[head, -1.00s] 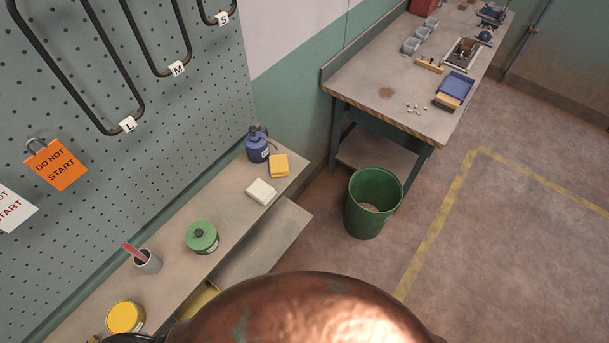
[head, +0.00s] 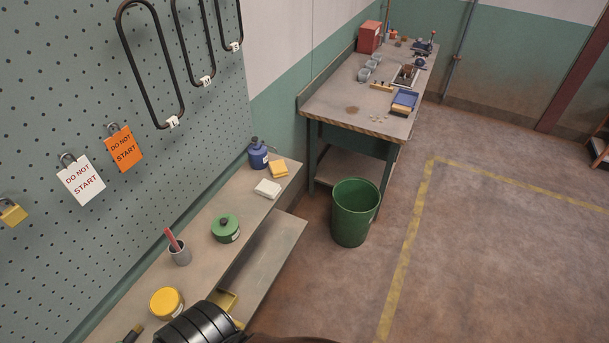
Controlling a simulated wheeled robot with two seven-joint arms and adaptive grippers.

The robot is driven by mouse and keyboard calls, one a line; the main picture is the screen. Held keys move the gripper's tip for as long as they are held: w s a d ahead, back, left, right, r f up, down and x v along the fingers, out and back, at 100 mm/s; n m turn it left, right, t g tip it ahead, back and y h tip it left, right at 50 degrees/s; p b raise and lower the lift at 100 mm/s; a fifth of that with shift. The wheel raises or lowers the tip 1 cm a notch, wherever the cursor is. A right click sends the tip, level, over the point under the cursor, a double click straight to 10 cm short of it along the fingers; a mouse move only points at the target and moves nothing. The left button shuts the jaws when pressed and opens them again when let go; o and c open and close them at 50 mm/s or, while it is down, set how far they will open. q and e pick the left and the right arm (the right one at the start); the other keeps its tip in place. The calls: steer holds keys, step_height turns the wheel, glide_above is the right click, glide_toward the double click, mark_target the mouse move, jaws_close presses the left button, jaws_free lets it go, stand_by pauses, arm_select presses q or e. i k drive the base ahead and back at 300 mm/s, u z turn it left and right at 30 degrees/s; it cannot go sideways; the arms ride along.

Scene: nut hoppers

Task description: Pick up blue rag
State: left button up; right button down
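I cannot make out a blue rag in the head view. The blue things I see are a blue bottle or can (head: 258,155) at the far end of the shelf by the pegboard, and a blue tray-like item (head: 405,99) on the far workbench. A yellow folded cloth or sponge (head: 279,169) and a white one (head: 267,188) lie near the blue bottle. Neither of my grippers shows in the view. A dark ribbed part at the bottom edge cannot be identified for sure.
The shelf (head: 205,262) also holds a green tin (head: 226,228), a grey cup (head: 180,253) and a yellow-lidded tin (head: 167,303). A green bin (head: 355,212) stands before the workbench (head: 345,97).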

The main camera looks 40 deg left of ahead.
mark_target(278, 167)
steer(key=u, duration=0.05)
steer(key=i, duration=1.5)
steer(key=u, duration=0.95)
